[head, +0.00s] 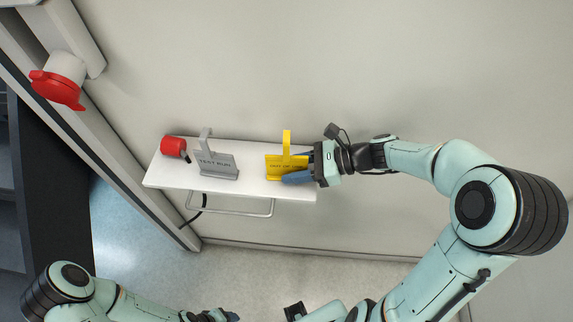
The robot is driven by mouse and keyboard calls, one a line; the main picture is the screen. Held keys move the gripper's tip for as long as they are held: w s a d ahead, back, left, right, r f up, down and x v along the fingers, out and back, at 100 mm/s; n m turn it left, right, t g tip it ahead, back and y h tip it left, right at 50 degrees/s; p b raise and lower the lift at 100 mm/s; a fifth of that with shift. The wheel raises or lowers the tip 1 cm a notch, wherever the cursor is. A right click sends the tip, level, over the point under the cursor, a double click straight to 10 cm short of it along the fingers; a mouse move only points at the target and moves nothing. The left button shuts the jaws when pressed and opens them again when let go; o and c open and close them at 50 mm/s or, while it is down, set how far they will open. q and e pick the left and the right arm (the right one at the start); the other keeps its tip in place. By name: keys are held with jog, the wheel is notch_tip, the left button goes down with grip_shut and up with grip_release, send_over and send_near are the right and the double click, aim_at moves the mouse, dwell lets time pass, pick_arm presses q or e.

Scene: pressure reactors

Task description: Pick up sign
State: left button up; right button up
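A yellow sign (286,167) with dark lettering and an upright tab stands at the right part of a white shelf (250,188). A grey sign (216,165) reading "TEST RUN" stands to its left. My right gripper (292,166) reaches in from the right at the yellow sign. Its blue fingers are spread, one on the far side and one on the near side of the sign's right part. I cannot tell whether either finger touches it. My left gripper (222,315) is at the bottom edge, partly cut off, and its fingers are unclear.
A red cylindrical item (173,146) lies at the shelf's left end. A metal rail (232,213) runs below the shelf's front edge. A pale wall is behind. A red-capped fitting (57,88) is at the upper left. The middle of the shelf is clear.

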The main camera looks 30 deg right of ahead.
aim_at(294, 157)
grip_shut()
pick_arm(q)
jog(key=w+r+p, duration=0.3)
jog(key=r, duration=0.1)
jog(key=shift+w, duration=0.3)
pick_arm(e)
notch_tip(294, 157, up, 20)
pick_arm(q)
jog(key=shift+s, duration=0.1)
